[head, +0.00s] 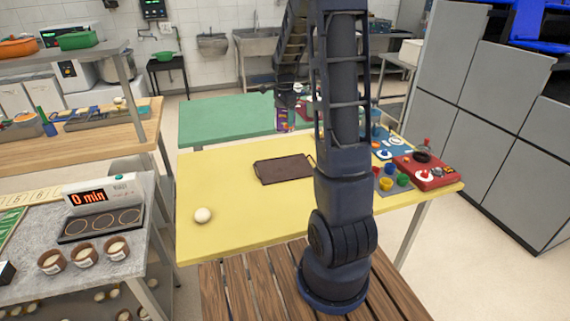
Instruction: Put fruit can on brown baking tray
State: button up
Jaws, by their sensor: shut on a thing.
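The brown baking tray (283,170) is a dark, flat rectangle lying on the yellow table, just left of my arm. My gripper (286,104) hangs above and behind the tray, pointing down. It is shut on the fruit can (284,122), a small purple and reddish can held upright in the air. The can appears above the table's far side, and its exact height is hard to tell. The tray's top is bare. My arm partly covers the area right of the tray.
A white ball-like item (203,215) sits on the yellow table (235,190) at the front left. A red toy board (427,171), a blue board (388,139) and several coloured pieces lie at the right. A green table (215,122) stands behind.

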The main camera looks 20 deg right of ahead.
notch_tip(320, 180, down, 20)
jog(key=shift+r, duration=0.15)
dwell(0.6)
jog(key=o, duration=1.5)
jog(key=shift+c, duration=0.2)
